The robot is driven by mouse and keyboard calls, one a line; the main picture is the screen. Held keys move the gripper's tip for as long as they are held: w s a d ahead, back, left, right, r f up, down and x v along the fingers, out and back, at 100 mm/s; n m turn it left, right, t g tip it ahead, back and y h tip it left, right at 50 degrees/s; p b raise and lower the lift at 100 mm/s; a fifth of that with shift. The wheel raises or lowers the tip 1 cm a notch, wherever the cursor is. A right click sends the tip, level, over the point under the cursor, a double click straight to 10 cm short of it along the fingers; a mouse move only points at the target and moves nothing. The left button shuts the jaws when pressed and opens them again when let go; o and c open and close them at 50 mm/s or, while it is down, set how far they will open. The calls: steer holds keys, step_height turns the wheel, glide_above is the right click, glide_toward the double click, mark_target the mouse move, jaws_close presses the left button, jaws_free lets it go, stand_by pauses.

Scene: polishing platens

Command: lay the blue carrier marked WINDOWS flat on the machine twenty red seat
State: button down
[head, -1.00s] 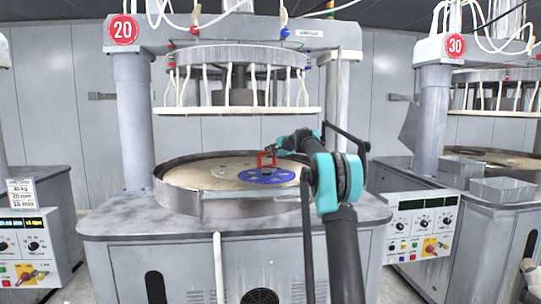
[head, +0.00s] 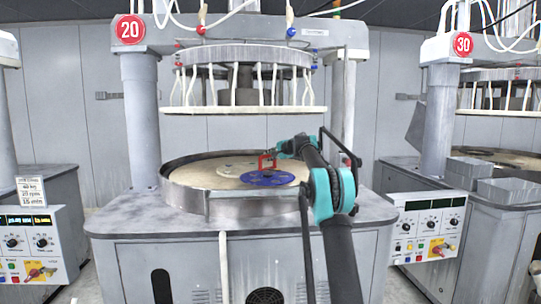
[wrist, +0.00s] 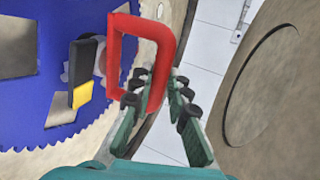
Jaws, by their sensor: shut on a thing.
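The blue toothed carrier (head: 262,180) shows at the front right of the platen (head: 200,176) of the machine marked 20 (head: 130,29). It looks nearly level; I cannot tell whether it touches the platen. In the wrist view the carrier (wrist: 25,105) fills the left side, with cut-outs. A red loop handle (head: 262,163) stands over it; in the wrist view the handle (wrist: 115,50) has its near side between my fingers. My gripper (head: 279,153) is shut on this handle, and its fingers (wrist: 160,92) show around it. The WINDOWS marking and the red seat cannot be made out.
A raised metal rim (head: 190,198) surrounds the platen. A pale disc (head: 236,168) lies behind the carrier. The upper plate with hanging hoses (head: 245,110) is above. A black and yellow piece (wrist: 84,88) sits by the handle. Machine 30 (head: 462,44) stands to the right.

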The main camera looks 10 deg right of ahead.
steer(key=shift+w+a+f, duration=0.1)
steer(key=shift+w+f, duration=0.15)
steer(key=shift+f, duration=1.7)
steer(key=c, duration=1.4)
jaws_free()
steer(key=shift+f, duration=0.1)
